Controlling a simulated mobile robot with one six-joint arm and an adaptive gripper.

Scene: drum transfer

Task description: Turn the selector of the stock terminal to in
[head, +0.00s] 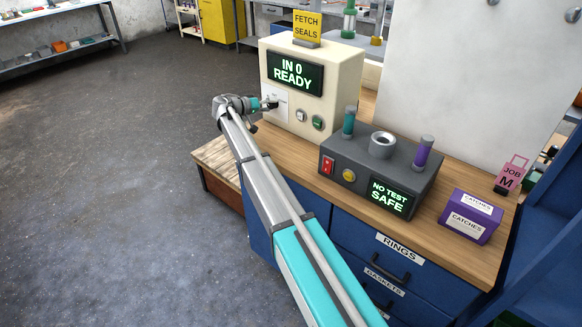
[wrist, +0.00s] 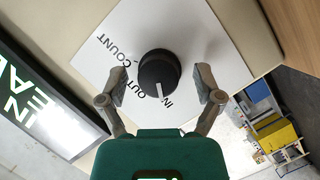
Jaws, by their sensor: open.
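The stock terminal (head: 345,75) is a cream box on the bench, and its green screen (head: 295,73) reads "IN 0 READY". Its selector (wrist: 158,72) is a black round knob with a white pointer mark on a white plate (wrist: 215,50) lettered COUNT, OUT and IN. The mark points toward the IN lettering. My gripper (wrist: 162,82) is open, with one finger on each side of the knob and gaps between.
A white button (head: 300,116) and a green button (head: 318,122) sit right of the plate. A dark grey test box (head: 375,175) with a "NO TEST SAFE" screen stands to the right. A purple catches box (head: 470,217) is farther right. Open floor lies left.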

